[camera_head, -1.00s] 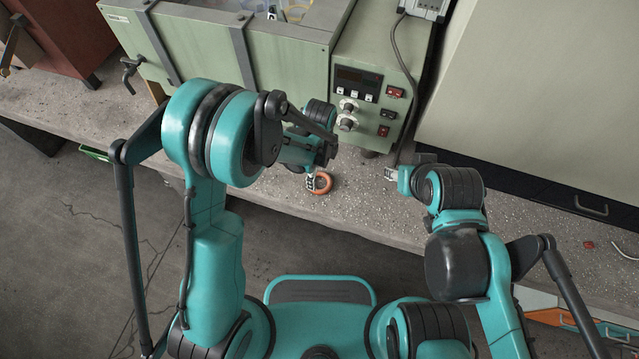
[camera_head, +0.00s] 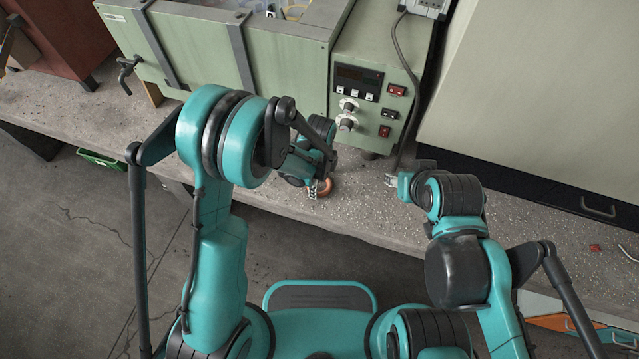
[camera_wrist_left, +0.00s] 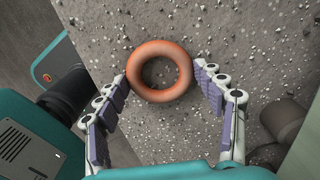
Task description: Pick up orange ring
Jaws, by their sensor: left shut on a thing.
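The orange ring (camera_head: 327,188) is at the bench's front part, partly hidden by my left gripper (camera_head: 319,189) in the head view. In the left wrist view the ring (camera_wrist_left: 160,95) shows whole, over the speckled bench top, between the tips of my left gripper (camera_wrist_left: 165,80). The fingertips press on the ring's outer sides, so the gripper is shut on it. No clear gap under the ring shows. My right gripper (camera_head: 391,180) is over the bench to the right, away from the ring; its fingers are too small to tell whether they are open.
A green machine (camera_head: 290,60) with a control box (camera_head: 365,90) stands behind the ring. A large pale green cabinet (camera_head: 540,100) fills the back right. The concrete bench (camera_head: 350,215) is bare around the ring, and its front edge is close. A small red thing (camera_head: 595,247) lies far right.

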